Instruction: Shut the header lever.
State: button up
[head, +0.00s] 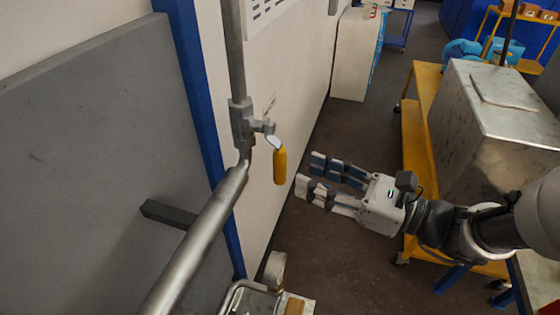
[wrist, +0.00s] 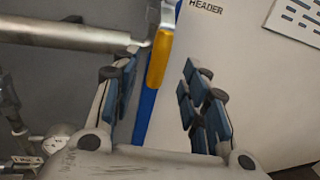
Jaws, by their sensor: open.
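The header lever has a yellow grip (head: 280,166) and hangs downward in the head view from a grey valve (head: 242,125) on a metal pipe. It points roughly along the upper pipe. My gripper (head: 310,175) is open and empty, with its fingers pointing at the lever from the right, apparently a short gap away. In the wrist view the yellow grip (wrist: 158,62) shows between and beyond the two blue-padded fingers of my gripper (wrist: 157,85). No contact is visible. The valve is mostly cut off at the top there.
A thick slanted pipe (head: 195,245) runs down left from the valve. A blue post (head: 190,90) and grey panel (head: 85,150) stand behind it. The white wall carries the word HEADER (wrist: 206,5). A yellow cart (head: 420,150) with a metal box stands right.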

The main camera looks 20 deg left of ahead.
aim_at(280, 163)
jog(key=a, duration=0.8)
jog(key=shift+w, duration=0.4)
grip_shut()
